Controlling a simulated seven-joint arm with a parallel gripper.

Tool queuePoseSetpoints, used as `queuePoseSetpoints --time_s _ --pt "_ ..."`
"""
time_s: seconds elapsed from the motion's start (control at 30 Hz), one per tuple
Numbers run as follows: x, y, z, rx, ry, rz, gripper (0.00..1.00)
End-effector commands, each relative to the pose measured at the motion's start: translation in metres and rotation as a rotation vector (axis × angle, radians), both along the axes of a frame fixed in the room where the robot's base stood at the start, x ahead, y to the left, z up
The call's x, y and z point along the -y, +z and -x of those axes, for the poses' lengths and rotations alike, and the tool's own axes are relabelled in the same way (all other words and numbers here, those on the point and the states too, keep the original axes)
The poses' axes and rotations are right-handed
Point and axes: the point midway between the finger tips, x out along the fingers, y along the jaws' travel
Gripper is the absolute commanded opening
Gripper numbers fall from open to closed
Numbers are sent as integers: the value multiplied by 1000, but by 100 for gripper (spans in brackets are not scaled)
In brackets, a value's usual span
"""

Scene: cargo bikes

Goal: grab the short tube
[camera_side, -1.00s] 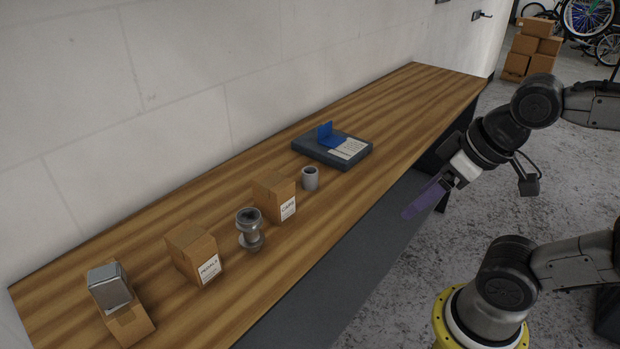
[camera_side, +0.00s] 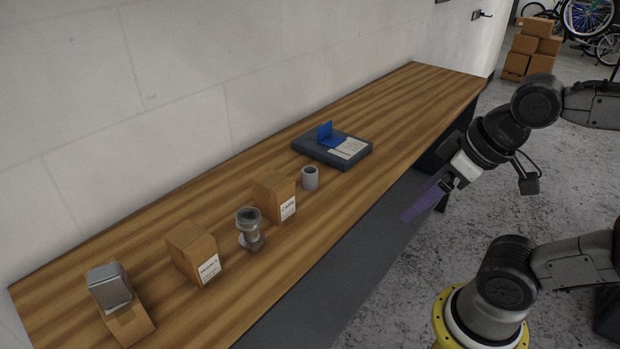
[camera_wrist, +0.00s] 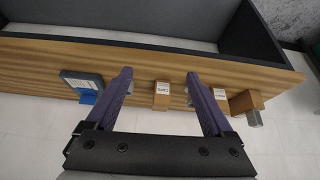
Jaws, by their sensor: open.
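The short tube (camera_side: 310,179) is a small grey open-topped cylinder. It stands upright on the wooden bench, just right of the middle cardboard box, in the side view. My gripper (camera_side: 428,200) has purple fingers and hangs beyond the bench's front edge, right of the tube and well apart from it. In the wrist view my gripper (camera_wrist: 160,74) is open with nothing between its fingers, which point towards the bench. The tube is mostly or wholly hidden behind the left finger there.
A box labelled CAPS (camera_side: 272,197) stands close left of the tube. A flanged metal fitting (camera_side: 249,229), another box (camera_side: 192,253) and a metal block on a holder (camera_side: 112,289) are further left. A dark case (camera_side: 312,151) with a blue piece lies behind right. The bench's right end (camera_side: 430,90) is clear.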

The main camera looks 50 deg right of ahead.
Motion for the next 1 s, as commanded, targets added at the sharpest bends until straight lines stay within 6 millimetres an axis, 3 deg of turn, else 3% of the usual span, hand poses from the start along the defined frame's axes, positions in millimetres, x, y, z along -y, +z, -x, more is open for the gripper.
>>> queuePoseSetpoints --time_s 0.13,0.27,0.47,0.6,0.77,0.87,1.0 --pt "0 3 3 -15 161 84 86" --pt "0 36 -13 -2 410 219 86" --pt "7 84 -69 -66 810 413 86" --pt "16 102 -122 -131 1068 501 86" --pt "32 102 -184 -197 1299 546 86" --pt "44 91 -222 -236 1412 547 86" --pt "63 62 -269 -286 1512 515 86"
